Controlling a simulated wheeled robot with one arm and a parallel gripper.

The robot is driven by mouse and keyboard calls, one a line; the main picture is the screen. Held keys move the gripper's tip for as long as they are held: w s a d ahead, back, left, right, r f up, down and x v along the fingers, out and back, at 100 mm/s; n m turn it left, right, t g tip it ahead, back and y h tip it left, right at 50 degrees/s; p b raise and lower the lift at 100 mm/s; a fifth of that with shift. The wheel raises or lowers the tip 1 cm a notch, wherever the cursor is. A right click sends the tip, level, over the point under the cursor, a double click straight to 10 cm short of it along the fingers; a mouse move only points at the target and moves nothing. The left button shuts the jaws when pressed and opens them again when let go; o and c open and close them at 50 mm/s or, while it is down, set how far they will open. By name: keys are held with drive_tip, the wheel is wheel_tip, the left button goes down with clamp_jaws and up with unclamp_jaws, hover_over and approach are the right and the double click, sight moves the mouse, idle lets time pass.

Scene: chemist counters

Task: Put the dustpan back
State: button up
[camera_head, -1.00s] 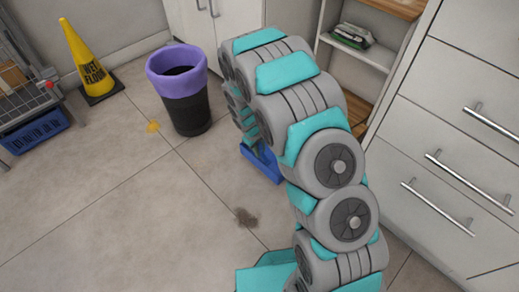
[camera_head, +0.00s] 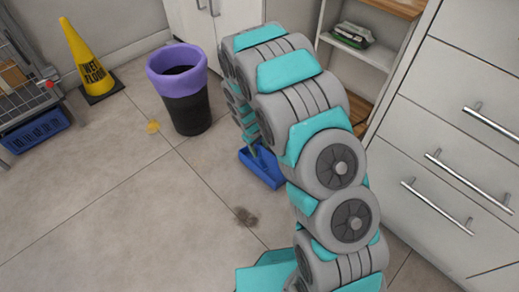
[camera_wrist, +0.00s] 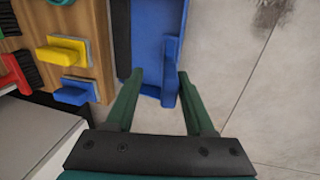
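The blue dustpan (camera_head: 262,170) appears to lie on the floor beyond my arm, to the right of the bin. In the wrist view the dustpan (camera_wrist: 145,35) fills the top middle, with its blue handle (camera_wrist: 170,78) pointing toward me. My gripper (camera_wrist: 160,72) has two green fingers spread apart. The handle shows between them, closer to the right fingertip, with a clear gap to the left one. I cannot tell whether the right finger touches it. In the head view my gripper (camera_head: 249,138) is mostly hidden behind my arm links.
A wooden board (camera_wrist: 95,20) with yellow (camera_wrist: 62,50) and blue (camera_wrist: 72,92) pieces and brushes stands left of the dustpan. A purple-rimmed bin (camera_head: 180,90), a yellow wet-floor cone (camera_head: 85,60) and a wire rack (camera_head: 25,90) stand at left. White drawers (camera_head: 450,150) flank the right. Dark dirt (camera_head: 245,216) marks open floor.

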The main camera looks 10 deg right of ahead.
drive_tip(key=p+v, duration=0.1)
drive_tip(key=v, duration=1)
drive_tip(key=s+d+r+m, duration=0.2)
drive_tip(key=s+d+r, duration=0.3)
drive_tip(key=s+r, duration=0.25)
drive_tip(key=s+d+r+m+g, duration=0.1)
drive_tip(key=s+r, duration=0.3)
drive_tip(key=s, duration=0.5)
drive_tip(key=s+d+r+m+g+y, duration=0.1)
drive_tip(key=s+r, duration=0.3)
drive_tip(key=s, duration=0.6)
drive_tip(key=s+d+r+m+g+y, duration=0.1)
drive_tip(key=s+r+m, duration=0.2)
drive_tip(key=s, duration=0.7)
drive_tip(key=shift+s+d+r, duration=0.25)
drive_tip(key=shift+d+r, duration=0.05)
drive_tip(key=shift+r, duration=0.6)
wheel_tip(320, 180, up, 8)
drive_tip(key=p, duration=0.8)
drive_tip(key=shift+r, duration=0.15)
